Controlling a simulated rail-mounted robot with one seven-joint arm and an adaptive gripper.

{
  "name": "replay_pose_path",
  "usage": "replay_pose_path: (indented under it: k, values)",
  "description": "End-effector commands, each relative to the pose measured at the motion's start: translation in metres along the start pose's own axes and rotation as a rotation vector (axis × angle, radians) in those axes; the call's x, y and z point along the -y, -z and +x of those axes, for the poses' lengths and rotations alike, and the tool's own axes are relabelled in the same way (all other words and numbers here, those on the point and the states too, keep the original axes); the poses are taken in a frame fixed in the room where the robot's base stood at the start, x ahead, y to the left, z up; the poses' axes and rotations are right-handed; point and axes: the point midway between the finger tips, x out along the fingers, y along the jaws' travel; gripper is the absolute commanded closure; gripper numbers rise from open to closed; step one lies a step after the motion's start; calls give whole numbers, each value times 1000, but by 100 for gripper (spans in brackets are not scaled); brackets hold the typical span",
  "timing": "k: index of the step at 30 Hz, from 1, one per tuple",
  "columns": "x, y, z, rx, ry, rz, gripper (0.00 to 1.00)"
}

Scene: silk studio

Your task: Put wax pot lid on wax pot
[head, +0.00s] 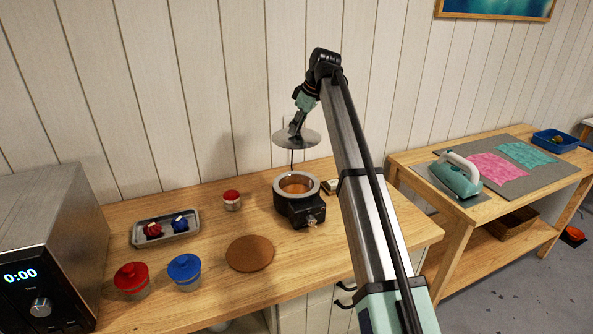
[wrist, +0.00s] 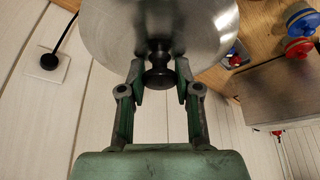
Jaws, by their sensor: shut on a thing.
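The wax pot lid (head: 297,139) is a round, shiny metal disc with a dark knob. My gripper (head: 297,125) is shut on the lid's knob and holds the lid in the air, roughly level, above the wax pot (head: 297,186). In the wrist view my gripper (wrist: 158,82) has a finger on each side of the knob, and the lid (wrist: 115,30) fills the top. The wax pot is a grey-rimmed pot on a black base, open at the top with amber wax inside. A clear gap separates lid and pot.
A brown round mat (head: 250,253) lies in front of the pot. A microwave-like box (head: 45,245) is at far left. The panelled wall is close behind.

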Motion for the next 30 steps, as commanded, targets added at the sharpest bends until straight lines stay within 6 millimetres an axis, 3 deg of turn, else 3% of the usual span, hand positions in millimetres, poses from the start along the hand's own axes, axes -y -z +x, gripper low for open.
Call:
replay_pose_path:
  k: [12,23,30]
  values:
    - [2,-37,88,1,2,2,100]
    - [1,-47,114,0,0,1,100]
    - [1,-59,142,0,1,2,100]
